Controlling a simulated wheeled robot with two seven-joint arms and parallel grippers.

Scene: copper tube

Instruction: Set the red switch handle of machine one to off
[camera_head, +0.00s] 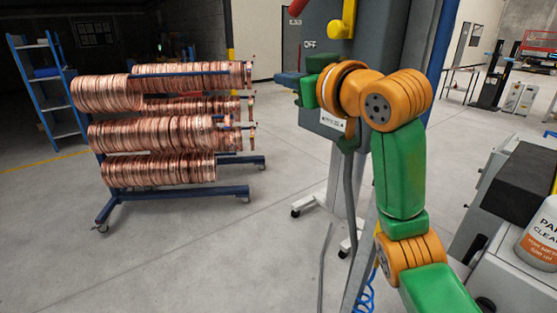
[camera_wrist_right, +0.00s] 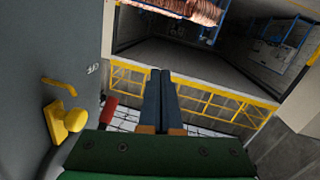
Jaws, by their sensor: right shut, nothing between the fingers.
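The machine is a grey cabinet (camera_head: 385,40) with an OFF label (camera_head: 310,44) on it. The red switch handle (camera_head: 298,7) shows at the top edge of the head view, at the cabinet's left edge; its upper part is cut off. In the right wrist view the red handle (camera_wrist_right: 108,110) is just left of my fingers, partly hidden by my gripper body. My right gripper (camera_head: 287,78) is shut and empty in front of the cabinet, below the red handle and apart from it. Its fingers (camera_wrist_right: 160,75) lie together in the wrist view. My left gripper is not in view.
A yellow handle (camera_head: 345,20) sticks out of the cabinet right of the red one; it also shows in the wrist view (camera_wrist_right: 65,120). A rack of copper coils (camera_head: 160,140) stands left on open floor. Grey equipment with a bottle (camera_head: 540,235) is at right.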

